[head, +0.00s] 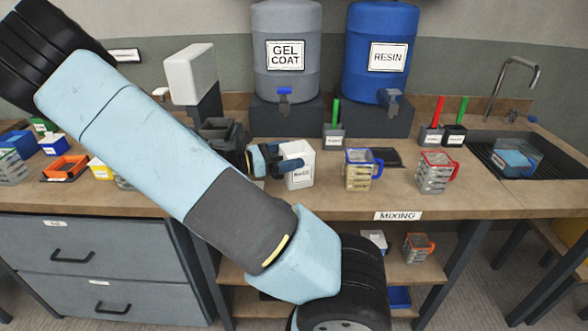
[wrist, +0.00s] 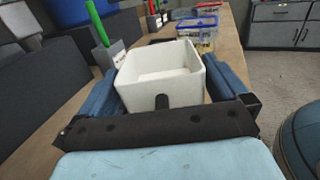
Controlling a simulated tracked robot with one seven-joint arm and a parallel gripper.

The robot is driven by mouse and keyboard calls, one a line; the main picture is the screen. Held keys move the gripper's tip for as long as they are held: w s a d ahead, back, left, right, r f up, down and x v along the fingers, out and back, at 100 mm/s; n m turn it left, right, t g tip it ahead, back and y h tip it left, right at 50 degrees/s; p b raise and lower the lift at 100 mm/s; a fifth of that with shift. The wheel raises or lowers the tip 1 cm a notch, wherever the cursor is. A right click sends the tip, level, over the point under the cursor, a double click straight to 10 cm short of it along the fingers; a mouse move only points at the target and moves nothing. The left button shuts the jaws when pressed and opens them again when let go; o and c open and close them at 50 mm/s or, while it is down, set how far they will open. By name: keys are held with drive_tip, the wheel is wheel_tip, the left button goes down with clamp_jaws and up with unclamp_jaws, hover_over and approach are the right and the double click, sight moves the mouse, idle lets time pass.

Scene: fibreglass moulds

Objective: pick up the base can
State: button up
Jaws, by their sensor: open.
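The base can is a white, square, open-topped container with a small label on its front. In the head view the base can (head: 301,172) stands upright on the mixing bench, and in the wrist view the can (wrist: 160,89) looks empty inside. My gripper (head: 284,162) reaches it from the left in the head view. In the wrist view my gripper (wrist: 160,78) is open, with one blue finger along each side of the can. I cannot tell whether the fingers touch it. Part of the can's near side is hidden behind the gripper's dark palm.
A blue-rimmed measuring jug (head: 359,171) and a red-rimmed jug (head: 434,174) stand to the right. A small grey holder with a green stick (head: 334,137) is behind. The gel coat drum (head: 286,85) and resin drum (head: 381,90) stand at the back. The bench's front edge is close.

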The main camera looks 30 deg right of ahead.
drive_tip(key=shift+d, duration=0.15)
drive_tip(key=c, duration=1.7)
